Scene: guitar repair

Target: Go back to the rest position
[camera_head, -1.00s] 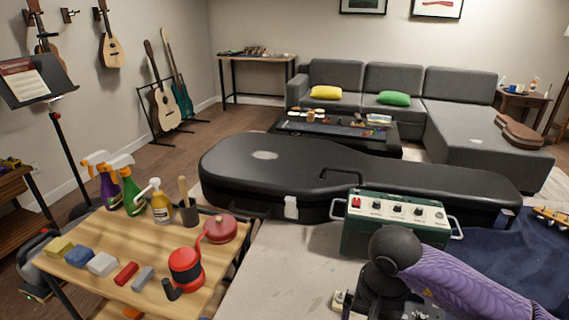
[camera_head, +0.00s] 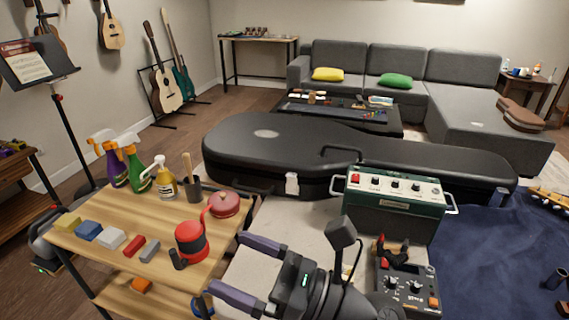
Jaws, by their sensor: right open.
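My right gripper (camera_head: 227,263) shows at the bottom middle, with its two purple fingers spread apart and pointing left. Nothing is between the fingers. It is near the right edge of the small wooden table (camera_head: 110,240), and the picture does not settle its exact height or whether it touches the table. My right wrist and forearm reach in from the bottom edge. My left gripper is not in view.
On the table stand spray bottles (camera_head: 133,165), a red and black container (camera_head: 191,241) and several coloured blocks (camera_head: 110,239). A green amplifier (camera_head: 393,206) and a control box (camera_head: 408,288) stand right of my gripper. A black guitar case (camera_head: 290,140) lies behind.

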